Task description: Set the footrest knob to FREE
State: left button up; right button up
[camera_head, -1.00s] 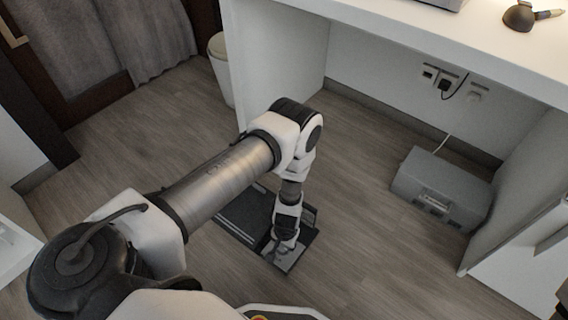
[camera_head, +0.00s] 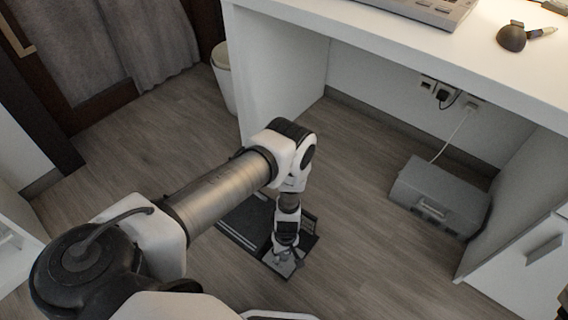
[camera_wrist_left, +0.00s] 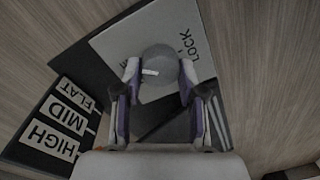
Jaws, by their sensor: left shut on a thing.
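The footrest (camera_head: 242,226) is a dark flat unit on the floor in front of the desk. In the left wrist view, its grey round knob (camera_wrist_left: 161,62) sits on a pale plate (camera_wrist_left: 110,45) and has a short white mark on its left side. The word LOCK (camera_wrist_left: 190,42) is printed to the right of the knob. Lettering left of the knob is mostly hidden by a finger. My left gripper (camera_wrist_left: 160,75) points down with a finger on each side of the knob, shut on it; it also shows in the head view (camera_head: 284,259). My right gripper is not in view.
A dark panel (camera_wrist_left: 28,150) beside the plate carries HIGH, MID and FLAT labels. A grey box (camera_head: 440,195) with a cord stands under the white desk (camera_head: 400,45). A white bin (camera_head: 224,80) is beside the desk. The floor around the footrest is clear.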

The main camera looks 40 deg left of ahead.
pick_arm(q)
jog(key=n+p, duration=0.1)
jog(key=n, duration=0.2)
jog(key=shift+r+n+p, duration=0.1)
jog(key=shift+n+p, duration=0.2)
jog(key=shift+n, duration=0.1)
jog(key=n+p, duration=0.1)
jog(key=n, duration=0.3)
jog(key=shift+s, duration=0.15)
jog(key=shift+h, duration=0.3)
jog(key=o, duration=1.1)
jog(key=shift+o, duration=0.2)
jog(key=shift+f, duration=0.2)
